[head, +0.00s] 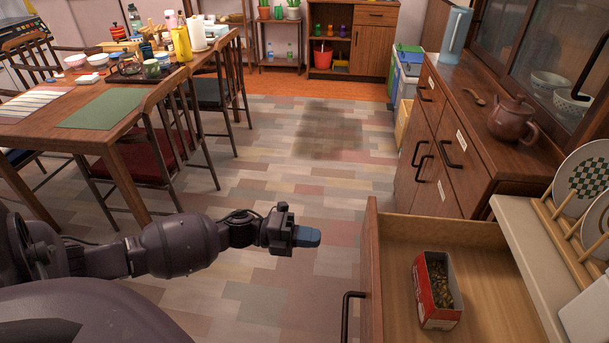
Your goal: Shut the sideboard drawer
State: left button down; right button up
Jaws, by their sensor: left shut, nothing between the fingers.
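The sideboard drawer (490,237) is pulled out at the lower right, with pale wood inside and a dark handle (347,315) on its brown front. A small red box (436,289) with brown contents lies in it. The sideboard (455,173) stands behind it along the right side. My left gripper (308,237) is shut and empty, its blue fingertips pointing right, in the air to the left of the drawer's front and apart from it. My right gripper is not in view.
A dining table (70,135) with chairs (160,150) stands at the left. A teapot (512,120), a pitcher (455,35) and a wooden spoon (475,97) rest on the sideboard. A plate rack (570,240) is at the right edge. The floor between table and sideboard is clear.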

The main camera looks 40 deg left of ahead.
aim_at(365, 243)
pick_arm(q)
jog(key=b+x, duration=0.1)
jog(key=x, duration=0.7)
jog(key=shift+f, duration=0.1)
jog(key=shift+w+d, duration=0.45)
jog(key=shift+d, duration=0.1)
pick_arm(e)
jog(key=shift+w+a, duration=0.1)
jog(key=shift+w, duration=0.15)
pick_arm(q)
jog(key=shift+d, duration=0.1)
jog(key=x, duration=1.3)
jog(key=shift+w+d, duration=0.3)
jog(key=x, duration=1.2)
jog(key=shift+w+d+b, duration=0.2)
jog(key=shift+d+b, duration=0.1)
jog(key=shift+w+d, duration=0.1)
jog(key=shift+d, duration=0.1)
jog(key=shift+w, duration=0.1)
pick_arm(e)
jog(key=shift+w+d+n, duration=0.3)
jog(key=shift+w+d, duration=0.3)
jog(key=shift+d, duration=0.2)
pick_arm(q)
jog(key=shift+d+r, duration=0.1)
jog(key=shift+r, duration=0.2)
